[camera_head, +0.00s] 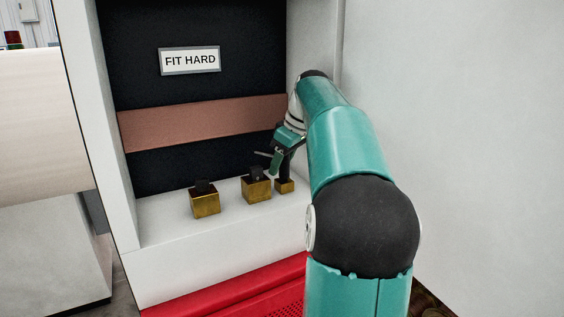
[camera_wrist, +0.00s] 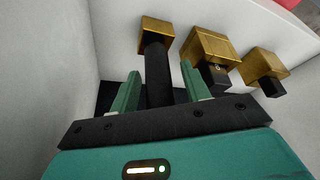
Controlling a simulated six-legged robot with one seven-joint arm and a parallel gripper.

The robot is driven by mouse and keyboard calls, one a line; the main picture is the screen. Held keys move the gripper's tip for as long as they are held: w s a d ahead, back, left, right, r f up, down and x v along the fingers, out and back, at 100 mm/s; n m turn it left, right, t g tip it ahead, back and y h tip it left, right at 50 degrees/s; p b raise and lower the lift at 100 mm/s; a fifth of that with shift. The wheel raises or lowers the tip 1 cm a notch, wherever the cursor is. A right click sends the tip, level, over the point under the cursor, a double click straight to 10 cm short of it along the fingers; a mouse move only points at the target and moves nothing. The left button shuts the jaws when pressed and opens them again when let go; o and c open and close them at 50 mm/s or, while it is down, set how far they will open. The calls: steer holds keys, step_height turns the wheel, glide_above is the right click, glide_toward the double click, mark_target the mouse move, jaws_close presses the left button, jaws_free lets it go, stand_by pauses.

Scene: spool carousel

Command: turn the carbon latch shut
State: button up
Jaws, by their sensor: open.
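Three brass blocks with black parts stand in a row on the white ledge; none is labelled, so I cannot tell which is the carbon latch. The right block (camera_head: 285,187) has a long black bar, and in the wrist view this bar (camera_wrist: 158,78) runs between my fingers from its brass block (camera_wrist: 155,27). My gripper (camera_head: 272,157) is open around the bar, one green finger on each side (camera_wrist: 160,75). I see gaps beside the bar. The middle block (camera_head: 256,190) and left block (camera_head: 205,204) carry short black knobs.
The blocks sit in a white-walled recess with a dark back panel, a brown band (camera_head: 200,122) and a "FIT HARD" sign (camera_head: 190,60). A white side wall (camera_head: 470,120) stands close to the right of my arm. A red perforated surface (camera_head: 240,292) lies below the ledge.

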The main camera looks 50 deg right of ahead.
steer(key=shift+r, duration=0.3)
step_height(320, 180, up, 2)
steer(key=shift+r, duration=0.2)
steer(key=s+a+r, duration=0.9)
steer(key=s+r, duration=0.1)
steer(key=shift+s, duration=0.35)
steer(key=shift+s, duration=0.1)
